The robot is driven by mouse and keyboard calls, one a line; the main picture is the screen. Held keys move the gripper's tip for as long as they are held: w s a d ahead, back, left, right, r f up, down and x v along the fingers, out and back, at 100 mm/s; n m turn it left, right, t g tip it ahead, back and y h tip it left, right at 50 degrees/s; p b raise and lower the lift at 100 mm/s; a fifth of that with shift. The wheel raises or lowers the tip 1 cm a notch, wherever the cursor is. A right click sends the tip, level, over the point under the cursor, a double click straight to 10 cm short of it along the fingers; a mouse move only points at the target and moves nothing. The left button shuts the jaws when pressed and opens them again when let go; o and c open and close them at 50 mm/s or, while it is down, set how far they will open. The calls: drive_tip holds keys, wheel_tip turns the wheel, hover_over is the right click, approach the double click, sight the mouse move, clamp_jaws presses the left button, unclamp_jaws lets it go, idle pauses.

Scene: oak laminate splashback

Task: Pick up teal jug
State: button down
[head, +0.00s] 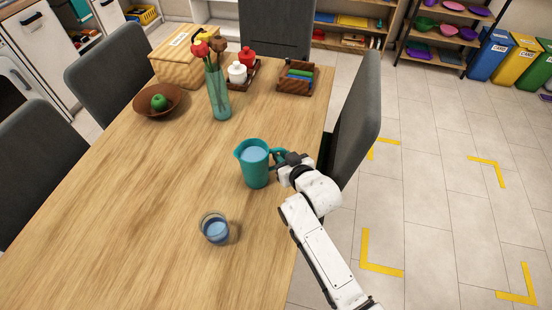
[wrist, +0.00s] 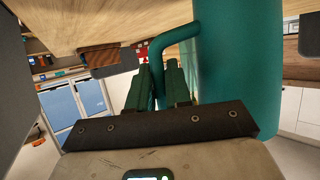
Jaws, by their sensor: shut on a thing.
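The teal jug (head: 256,168) stands upright near the right edge of the wooden table in the head view, with pale blue liquid inside. Its body (wrist: 240,70) fills the right of the wrist view, and its handle reaches left from it. My gripper (head: 283,157) comes from the right side of the table, at the jug's handle. In the wrist view my gripper (wrist: 163,85) has its two fingers around the handle and is shut on it. I cannot tell whether the jug's base touches the table.
A glass of blue liquid (head: 215,228) stands in front of the jug. A vase with flowers (head: 218,95), a brown bowl with a green fruit (head: 170,108), a canister tray (head: 253,80) and a wooden box (head: 298,80) are farther back. A grey chair (head: 357,115) stands close right.

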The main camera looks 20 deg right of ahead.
sight(284, 151)
drive_tip(key=shift+r, duration=0.2)
drive_tip(key=shift+r, duration=1.25)
drive_tip(key=shift+s+r, duration=0.1)
drive_tip(key=shift+r, duration=0.2)
drive_tip(key=w+d+r+v, duration=0.1)
drive_tip(key=r+v, duration=0.2)
drive_tip(key=v, duration=1.3)
drive_tip(key=shift+r+b, duration=0.15)
drive_tip(key=shift+b, duration=0.25)
drive_tip(key=shift+d, duration=0.1)
